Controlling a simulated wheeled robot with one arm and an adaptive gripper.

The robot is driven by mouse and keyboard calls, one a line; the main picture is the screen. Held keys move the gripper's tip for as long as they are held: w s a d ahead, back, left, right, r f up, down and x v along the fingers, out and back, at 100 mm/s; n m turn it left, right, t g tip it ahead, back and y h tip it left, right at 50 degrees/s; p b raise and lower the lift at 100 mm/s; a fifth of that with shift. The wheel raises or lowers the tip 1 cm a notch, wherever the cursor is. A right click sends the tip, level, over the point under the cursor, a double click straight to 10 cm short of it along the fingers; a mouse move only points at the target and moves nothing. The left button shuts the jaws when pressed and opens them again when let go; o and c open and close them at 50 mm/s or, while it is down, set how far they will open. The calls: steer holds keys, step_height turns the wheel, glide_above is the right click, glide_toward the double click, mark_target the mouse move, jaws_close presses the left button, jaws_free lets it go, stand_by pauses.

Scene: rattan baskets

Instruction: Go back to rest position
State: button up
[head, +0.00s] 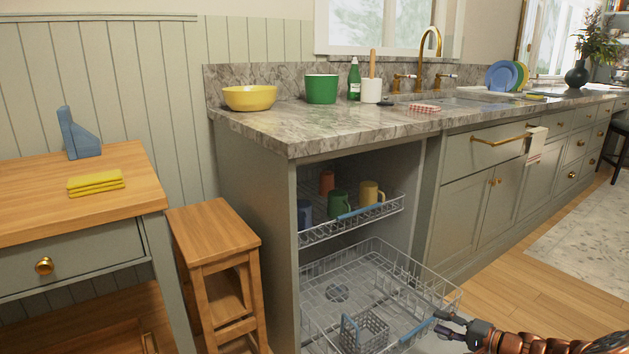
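My gripper (447,325) is at the lower right of the head view, at the front of the pulled-out lower rack. Its two dark fingers point left and stand apart, with nothing seen between them. The lower wire rack (420,278) is extended from the open cabinet below the counter. A blue handle (418,331) on its front edge lies just left of the fingertips; I cannot tell whether they touch. My arm's copper-brown links run to the right edge of the picture.
The upper rack (330,231) holds several cups. A wooden stool (213,238) and a side table (85,195) stand at left. The stone counter (300,127) carries a yellow bowl (250,97) and green container (321,89). Open floor (520,290) lies at right.

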steer(key=a+r+n+g+y+p, duration=0.3)
steer(key=a+r+p, duration=0.2)
steer(key=a+r, duration=0.75)
steer(key=s+a+r+n+g+p, duration=0.2)
steer(key=s+a+r+g+p, duration=0.15)
steer(key=s+a+r, duration=0.35)
steer(key=s+a+r+n+g+h+p, duration=0.1)
steer(key=s+a+r+n+g+p, duration=0.25)
steer(key=r, duration=0.55)
steer(key=s+a+r+n+g+p, duration=0.1)
steer(key=s+a+r+g+p, duration=0.1)
steer(key=s+a+r+p, duration=0.5)
steer(key=s+r+n+g+h+p, duration=0.2)
steer(key=s+r+h+p, duration=0.45)
steer(key=s+r, duration=0.5)
steer(key=s+d+r+m+h+p, duration=0.1)
steer(key=s+d+r+h+p, duration=0.1)
steer(key=s+d+p, duration=0.3)
steer(key=s+d+r+h+p, duration=0.3)
steer(key=s+d+r+p, duration=0.2)
steer(key=s, duration=0.5)
steer(key=shift+d+r+m+t+h+p, duration=0.35)
steer(key=shift+d+p, duration=0.15)
steer(key=shift+p, duration=0.3)
